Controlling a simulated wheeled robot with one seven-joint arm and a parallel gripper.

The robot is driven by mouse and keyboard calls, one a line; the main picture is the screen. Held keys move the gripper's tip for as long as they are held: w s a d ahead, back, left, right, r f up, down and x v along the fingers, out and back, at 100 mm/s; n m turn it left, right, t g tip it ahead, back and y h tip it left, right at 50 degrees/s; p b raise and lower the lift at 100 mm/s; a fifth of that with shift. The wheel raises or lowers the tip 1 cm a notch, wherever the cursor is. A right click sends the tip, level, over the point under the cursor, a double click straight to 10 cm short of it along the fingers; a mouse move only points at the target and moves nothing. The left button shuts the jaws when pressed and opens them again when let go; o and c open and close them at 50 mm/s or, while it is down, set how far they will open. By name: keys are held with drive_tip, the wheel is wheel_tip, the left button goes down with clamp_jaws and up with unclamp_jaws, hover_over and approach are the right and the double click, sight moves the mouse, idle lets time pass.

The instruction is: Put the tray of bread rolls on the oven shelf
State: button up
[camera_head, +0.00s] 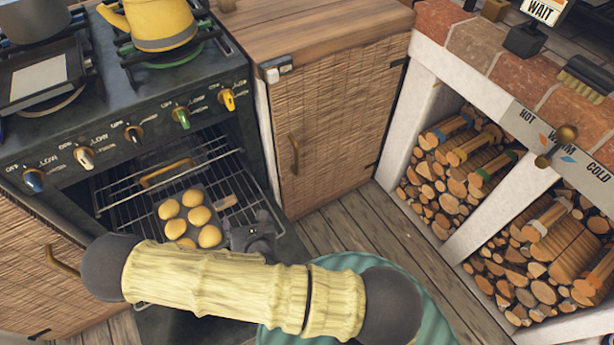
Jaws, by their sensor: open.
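The dark tray (184,214) holds several golden bread rolls (200,215). It is at the wire oven shelf (118,212) in the open oven, over its right part. I cannot tell whether it rests fully on the wires, since my arm hides its near side. A short light-brown grip (225,202) shows at the tray's right edge. My gripper (246,234) is open, just right of the tray and below that grip. It looks apart from the grip; its fingertips are small and dark, and partly hard to make out.
The lowered oven door (185,325) lies below my arm. A yellow kettle (160,22) and a dark pan (40,75) stand on the stove. A wicker cabinet (330,135) is close on the right; log cubbies (430,70) stand farther right. Floor between them is clear.

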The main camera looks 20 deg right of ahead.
drive_tip(key=s+d+r+m+g, duration=0.2)
drive_tip(key=d+r+m, duration=0.4)
drive_tip(key=m, duration=0.5)
drive_tip(key=s+d+r+m+g+h, duration=0.1)
drive_tip(key=d+r+m+g, duration=0.3)
drive_tip(key=r+m, duration=0.6)
drive_tip(key=s+d+r+m+g, duration=0.4)
drive_tip(key=d+r+m, duration=0.3)
drive_tip(key=m, duration=0.7)
drive_tip(key=shift+d+r+h, duration=0.3)
drive_tip(key=shift+d+r, duration=0.1)
drive_tip(key=shift+r, duration=0.1)
drive_tip(key=shift+c, duration=0.2)
